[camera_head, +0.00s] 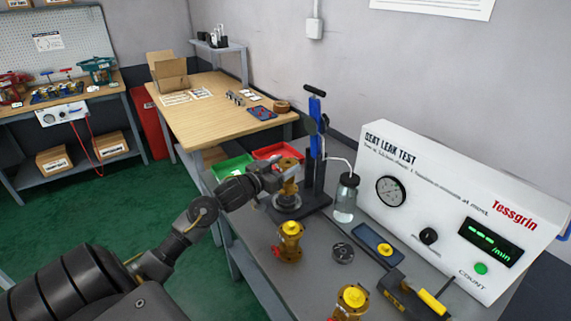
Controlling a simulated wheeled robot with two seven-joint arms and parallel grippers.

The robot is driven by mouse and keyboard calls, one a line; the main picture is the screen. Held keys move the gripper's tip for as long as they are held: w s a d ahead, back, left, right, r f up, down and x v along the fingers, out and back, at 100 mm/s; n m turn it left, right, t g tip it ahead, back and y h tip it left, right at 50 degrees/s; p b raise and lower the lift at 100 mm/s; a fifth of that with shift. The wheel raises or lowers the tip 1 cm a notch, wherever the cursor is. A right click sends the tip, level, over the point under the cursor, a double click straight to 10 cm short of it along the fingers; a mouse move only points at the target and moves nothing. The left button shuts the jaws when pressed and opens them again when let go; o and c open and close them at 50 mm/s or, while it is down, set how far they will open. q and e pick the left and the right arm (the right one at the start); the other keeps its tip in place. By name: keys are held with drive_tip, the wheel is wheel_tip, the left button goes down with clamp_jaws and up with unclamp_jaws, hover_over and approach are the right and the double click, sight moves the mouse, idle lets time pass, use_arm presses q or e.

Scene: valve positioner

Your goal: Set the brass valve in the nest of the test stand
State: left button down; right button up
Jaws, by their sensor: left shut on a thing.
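My left gripper (277,179) is shut on a brass valve (289,188) at the test stand (318,188), which has a dark base and a blue upright with a black handle. The valve looks upright, over the round nest (287,202) on the base. I cannot tell whether it is seated or held just above. A second brass valve with a yellow top (290,242) stands on the grey bench in front of the stand. A third (351,300) stands nearer, at the bottom edge. My right gripper is not in view.
A white leak test box (440,205) with gauge and display stands at the right. A glass jar (345,198) stands between box and stand. A round dark part (343,253), a blue tray (377,243) and a yellow-handled tool (420,297) lie nearby. Green (232,167) and red (275,151) bins sit behind.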

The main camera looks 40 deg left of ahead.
use_arm(q)
drive_tip(key=shift+w+a+f, duration=0.15)
drive_tip(key=shift+a+f, duration=0.05)
drive_tip(key=shift+a, duration=0.1)
drive_tip(key=shift+f+p, duration=0.3)
drive_tip(key=shift+f, duration=1.15)
drive_tip(key=c, duration=0.9)
unclamp_jaws()
drive_tip(key=shift+d+f, duration=0.1)
drive_tip(key=shift+f, duration=0.15)
drive_tip(key=o, duration=0.5)
drive_tip(key=shift+r, duration=0.1)
drive_tip(key=s+a+b, duration=0.1)
drive_tip(key=s, duration=1.1)
